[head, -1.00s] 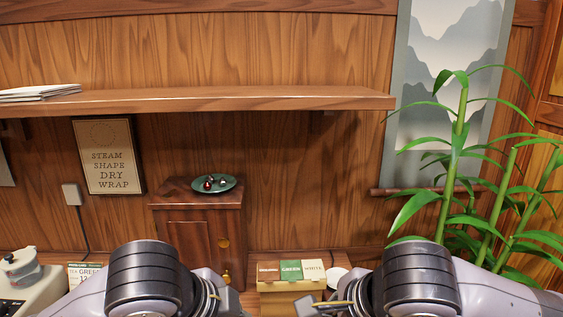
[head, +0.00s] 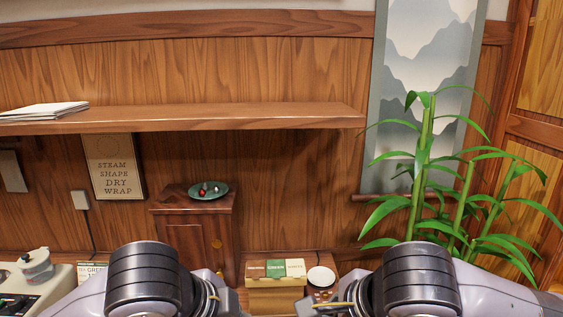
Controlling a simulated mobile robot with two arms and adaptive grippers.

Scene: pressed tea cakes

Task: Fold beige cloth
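I cannot make out any beige cloth in the head view. A flat pale stack (head: 45,111) lies at the left end of the wall shelf; whether it is cloth or paper I cannot tell. My two arms rise from the bottom edge, and their dark ringed joints show at the left and right of centre. The gripper fingertips do not show clearly; they are below or outside the picture.
A wooden shelf (head: 230,118) runs along the wall. Below it stand a small cabinet (head: 190,240) with a green dish (head: 221,191), and a box with coloured labels (head: 276,287) beside a white round lid (head: 321,276). A leafy plant (head: 428,160) stands at right.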

